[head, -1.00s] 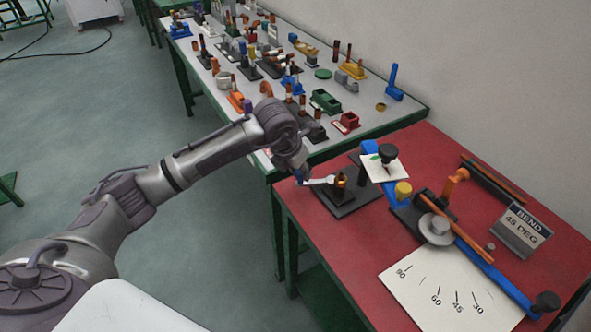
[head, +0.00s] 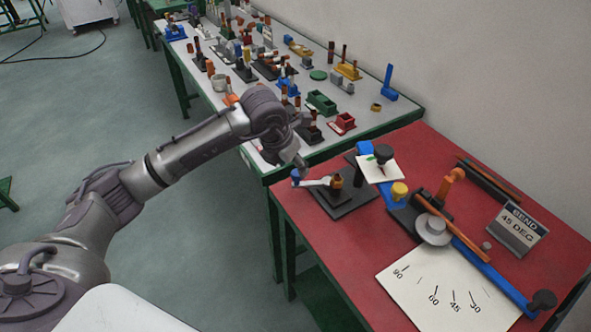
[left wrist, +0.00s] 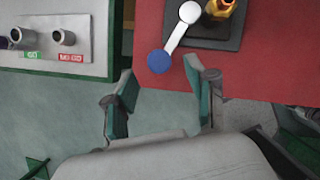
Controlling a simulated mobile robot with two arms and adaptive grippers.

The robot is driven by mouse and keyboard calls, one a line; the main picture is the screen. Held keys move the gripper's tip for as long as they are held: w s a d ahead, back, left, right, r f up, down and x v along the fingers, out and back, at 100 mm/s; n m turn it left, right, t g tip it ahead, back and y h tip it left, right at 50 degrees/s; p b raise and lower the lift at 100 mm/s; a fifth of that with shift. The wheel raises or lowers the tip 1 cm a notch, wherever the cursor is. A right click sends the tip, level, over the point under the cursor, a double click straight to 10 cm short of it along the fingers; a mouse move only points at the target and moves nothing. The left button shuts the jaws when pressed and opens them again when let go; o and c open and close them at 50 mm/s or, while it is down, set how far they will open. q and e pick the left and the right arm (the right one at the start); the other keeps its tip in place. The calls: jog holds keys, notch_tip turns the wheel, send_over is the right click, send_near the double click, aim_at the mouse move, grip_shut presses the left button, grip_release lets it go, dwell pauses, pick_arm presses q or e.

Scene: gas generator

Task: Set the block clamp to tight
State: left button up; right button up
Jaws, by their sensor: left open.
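A small fixture, seemingly the block clamp, sits on a black base plate (head: 347,203) on the red table. It has a brass-coloured block (head: 337,182) and a white lever (head: 316,183) ending in a blue knob (head: 296,176). In the left wrist view, the lever (left wrist: 178,36) slants down-left from a round white pivot to the blue knob (left wrist: 158,62) near the table edge. My left gripper (left wrist: 160,78) is open and empty, its green-padded fingers apart. The knob appears just beyond and between its fingertips. In the head view, the arm partly hides the gripper.
The bending jig (head: 432,230) with a blue rail, an angle sheet (head: 440,288) and a "BEND 45 DEG" sign (head: 516,231) stands right of the clamp. The grey bench (head: 376,117) behind holds many small fixtures. Open floor lies left of the tables.

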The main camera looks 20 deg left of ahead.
pick_arm(q)
jog(key=v, duration=0.8)
